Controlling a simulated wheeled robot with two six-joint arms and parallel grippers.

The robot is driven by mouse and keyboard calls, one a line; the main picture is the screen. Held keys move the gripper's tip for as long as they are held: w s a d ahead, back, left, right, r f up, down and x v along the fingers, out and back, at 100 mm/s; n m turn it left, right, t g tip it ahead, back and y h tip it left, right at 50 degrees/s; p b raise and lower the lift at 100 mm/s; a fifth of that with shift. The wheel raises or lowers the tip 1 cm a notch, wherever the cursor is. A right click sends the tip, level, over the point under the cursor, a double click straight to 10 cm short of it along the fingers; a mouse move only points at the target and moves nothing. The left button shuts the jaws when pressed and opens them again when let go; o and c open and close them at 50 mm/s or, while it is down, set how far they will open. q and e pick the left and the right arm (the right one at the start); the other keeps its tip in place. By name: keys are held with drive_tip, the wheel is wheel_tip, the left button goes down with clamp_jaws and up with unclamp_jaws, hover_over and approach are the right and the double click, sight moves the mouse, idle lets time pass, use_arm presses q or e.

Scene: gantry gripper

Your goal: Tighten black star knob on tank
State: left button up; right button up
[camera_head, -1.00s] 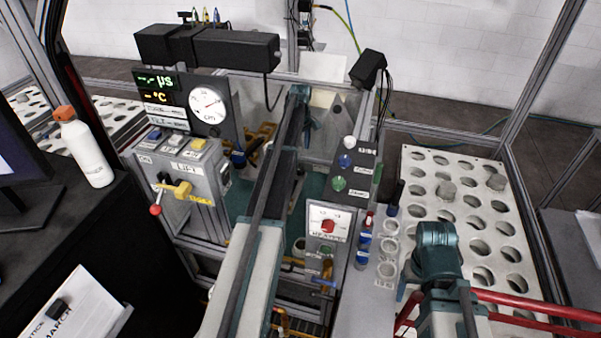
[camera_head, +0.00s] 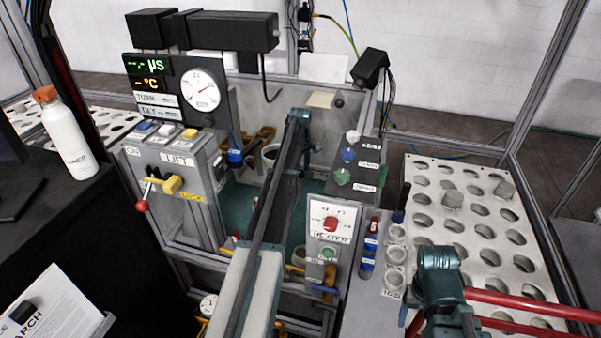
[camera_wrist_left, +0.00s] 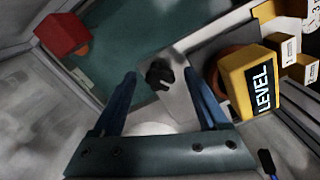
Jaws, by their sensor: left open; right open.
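The black star knob (camera_wrist_left: 160,74) shows in the left wrist view, on a light grey strip beside a teal surface of the tank (camera_wrist_left: 118,60). My left gripper (camera_wrist_left: 159,77) has its two blue fingers spread, one on each side of the knob in the picture. I cannot tell how far above the knob the fingertips are. In the head view my left arm reaches into the tank area and its gripper (camera_head: 301,125) is at the far end; the knob cannot be made out there. My right gripper (camera_head: 412,318) is low at the right, its fingers mostly hidden.
A yellow LEVEL block (camera_wrist_left: 252,82) stands right of the fingers and a red part (camera_wrist_left: 63,34) lies at upper left. In the head view a LIFT control box (camera_head: 175,170), a heater panel (camera_head: 330,222) and a perforated rack (camera_head: 470,215) flank my arms.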

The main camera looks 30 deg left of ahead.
use_arm(q)
clamp_jaws()
drive_tip(key=shift+m, duration=3)
unclamp_jaws()
drive_tip(key=shift+r, duration=0.1)
